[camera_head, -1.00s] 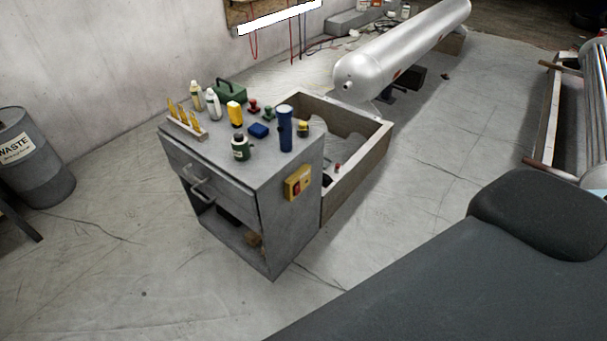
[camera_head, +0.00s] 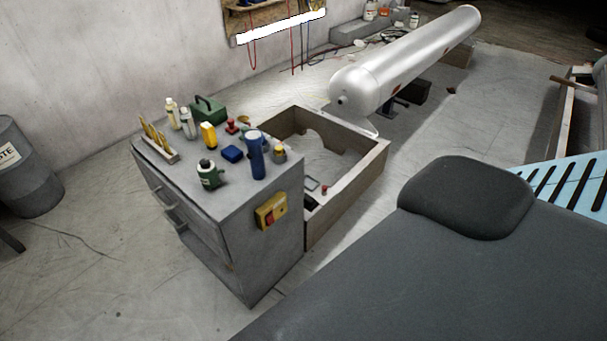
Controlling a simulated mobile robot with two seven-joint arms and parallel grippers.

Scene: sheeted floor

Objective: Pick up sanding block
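A small blue block (camera_head: 232,153) lies on top of the grey cabinet (camera_head: 215,190), among bottles and tools. It may be the sanding block, but at this size I cannot be sure. A dark blue cylinder (camera_head: 255,160) stands to its right, and a green container (camera_head: 208,174) stands in front of it. A yellow item (camera_head: 209,134) stands behind it to the left. Neither of my grippers is in view.
A wooden-walled box frame (camera_head: 345,180) adjoins the cabinet's right side. A yellow switch box (camera_head: 271,211) sticks out from the cabinet. A large silver tank (camera_head: 405,65) lies behind. A grey waste drum (camera_head: 28,170) stands left. Floor in front-left is clear.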

